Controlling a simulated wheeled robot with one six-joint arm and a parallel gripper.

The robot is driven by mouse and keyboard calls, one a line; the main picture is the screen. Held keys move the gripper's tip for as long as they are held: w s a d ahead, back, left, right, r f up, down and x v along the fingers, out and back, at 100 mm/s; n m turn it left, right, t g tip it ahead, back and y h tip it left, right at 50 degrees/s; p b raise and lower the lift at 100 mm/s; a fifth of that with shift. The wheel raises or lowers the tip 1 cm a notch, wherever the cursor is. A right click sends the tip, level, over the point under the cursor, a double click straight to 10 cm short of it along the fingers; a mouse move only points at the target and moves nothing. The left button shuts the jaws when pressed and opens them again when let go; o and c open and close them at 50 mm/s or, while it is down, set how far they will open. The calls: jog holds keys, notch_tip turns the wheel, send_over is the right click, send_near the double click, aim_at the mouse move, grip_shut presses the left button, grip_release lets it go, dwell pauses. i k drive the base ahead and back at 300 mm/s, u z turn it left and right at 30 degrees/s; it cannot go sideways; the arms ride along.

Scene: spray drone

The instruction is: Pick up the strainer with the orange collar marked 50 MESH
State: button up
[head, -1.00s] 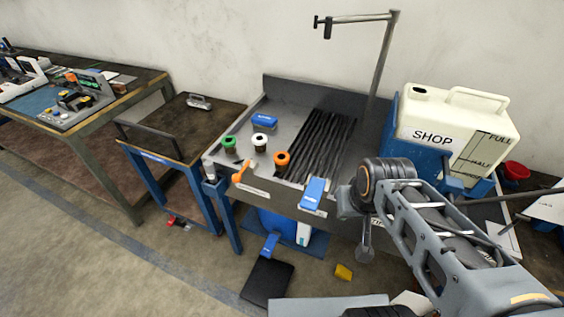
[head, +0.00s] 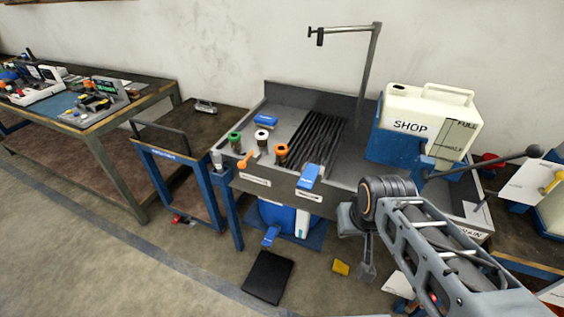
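A strainer with an orange collar (head: 281,149) stands on the left deck of the grey sink (head: 290,88), close to the dark ribbed area. No 50 MESH mark can be read at this size. A green-collared strainer (head: 234,138) and a white-collared one (head: 262,136) stand to its left. My arm comes in from the lower right. My gripper (head: 366,270) appears to hang below the wrist, in front of the sink and to the right of the strainers, well apart from them. Its fingers are too small and partly hidden to judge.
A blue block (head: 265,120) lies behind the strainers. An orange handle (head: 247,160) and a blue part (head: 310,176) are at the sink's front edge. A tall grey post (head: 369,75) and the SHOP tank (head: 428,120) stand at right. A black mat (head: 268,277) lies on the floor.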

aim_at(281, 150)
jog(key=u, duration=2.25)
jog(key=i, duration=2.9)
jog(key=z, duration=3.85)
jog(key=i, duration=0.55)
